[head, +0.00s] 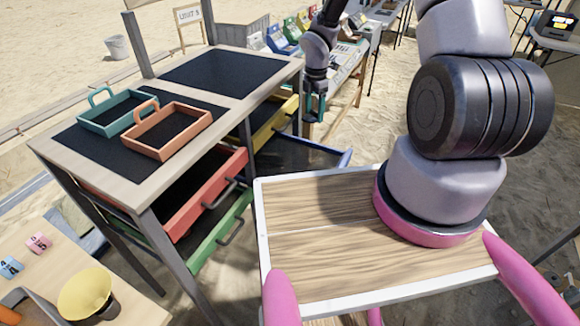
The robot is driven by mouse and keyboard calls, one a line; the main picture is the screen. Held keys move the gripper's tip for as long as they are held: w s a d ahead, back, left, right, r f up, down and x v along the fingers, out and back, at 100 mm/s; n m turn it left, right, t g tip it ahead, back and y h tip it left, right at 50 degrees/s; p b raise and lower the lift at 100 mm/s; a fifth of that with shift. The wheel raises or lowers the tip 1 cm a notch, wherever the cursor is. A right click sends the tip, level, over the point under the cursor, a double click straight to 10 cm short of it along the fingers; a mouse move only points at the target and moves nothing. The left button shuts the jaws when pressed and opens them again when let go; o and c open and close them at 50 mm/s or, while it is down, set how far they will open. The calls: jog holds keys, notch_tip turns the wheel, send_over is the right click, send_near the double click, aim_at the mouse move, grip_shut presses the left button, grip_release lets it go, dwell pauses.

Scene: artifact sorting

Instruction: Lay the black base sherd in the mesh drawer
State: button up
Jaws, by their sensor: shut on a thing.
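My gripper (315,107), with teal fingers, points down at the far right side of the sorting table. It is shut on a small dark thing, taken as the black base sherd; its outline is hard to make out at this distance. A pulled-out drawer with a blue rim (346,158) and a dark floor (295,153) lies below and slightly left of my gripper. Its floor looks like dark mesh, but the weave is too small to tell. My gripper is apart from the drawer floor, above its far end.
The sorting table (150,178) carries a teal tray (112,121) and an orange tray (170,146). Red (215,200), green (222,238) and yellow (275,125) drawers also stand out from it. A side table (75,300) with a yellow bowl (85,292) is at lower left.

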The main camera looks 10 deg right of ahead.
aim_at(308, 118)
jog(key=f+n, duration=0.1)
jog(key=n, duration=0.1)
jog(key=a+f+n, duration=0.1)
jog(key=f+n, duration=0.1)
jog(key=s+a+f+n, duration=0.1)
jog(key=n, duration=0.1)
jog(key=shift+f, duration=0.3)
notch_tip(308, 118, down, 13)
jog(key=shift+a+r, duration=0.1)
jog(key=shift+f, duration=2.35)
jog(key=o, duration=1.3)
jog(key=shift+f, duration=0.15)
jog(key=shift+o, duration=0.2)
